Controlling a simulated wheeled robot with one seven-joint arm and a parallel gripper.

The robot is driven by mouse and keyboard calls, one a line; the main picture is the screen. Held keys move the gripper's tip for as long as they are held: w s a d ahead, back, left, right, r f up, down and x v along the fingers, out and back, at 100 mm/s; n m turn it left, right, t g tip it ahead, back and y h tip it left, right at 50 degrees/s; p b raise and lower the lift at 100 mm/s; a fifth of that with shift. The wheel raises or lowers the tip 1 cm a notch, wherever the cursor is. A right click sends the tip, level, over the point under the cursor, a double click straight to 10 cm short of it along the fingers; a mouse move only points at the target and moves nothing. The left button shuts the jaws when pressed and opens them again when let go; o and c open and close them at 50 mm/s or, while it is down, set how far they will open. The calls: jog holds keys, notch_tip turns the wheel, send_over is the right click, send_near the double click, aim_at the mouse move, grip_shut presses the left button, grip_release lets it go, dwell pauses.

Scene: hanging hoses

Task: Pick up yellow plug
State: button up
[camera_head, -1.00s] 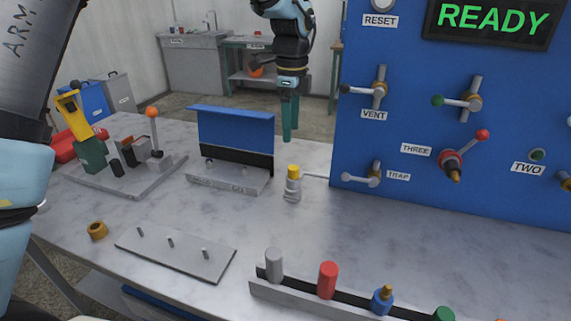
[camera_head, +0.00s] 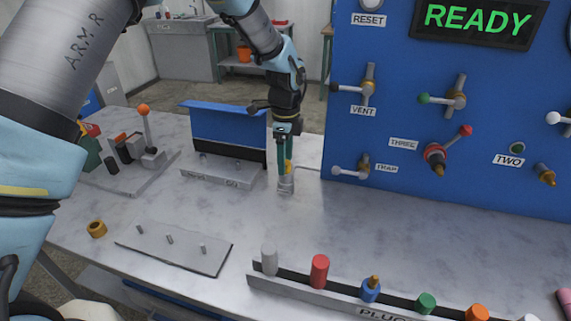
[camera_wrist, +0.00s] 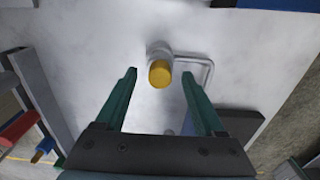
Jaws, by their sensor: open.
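The yellow plug (camera_wrist: 159,73) sits upright in a small grey metal holder (camera_head: 286,186) on the marble-look table. In the head view only a bit of the yellow plug (camera_head: 288,166) shows behind the green fingers. My gripper (camera_head: 284,170) points down over the plug, with its fingertips at about the plug's height. In the wrist view my gripper (camera_wrist: 160,88) is open, and the plug appears between and just beyond the two fingertips. The plug is not held. Whether the fingers touch it cannot be told.
A blue-backed stand (camera_head: 228,130) is just left of my gripper. A rack of coloured plugs (camera_head: 290,284) lies at the front. The table between the rack and the holder is clear.

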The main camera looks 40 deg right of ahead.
grip_shut()
dwell(0.6)
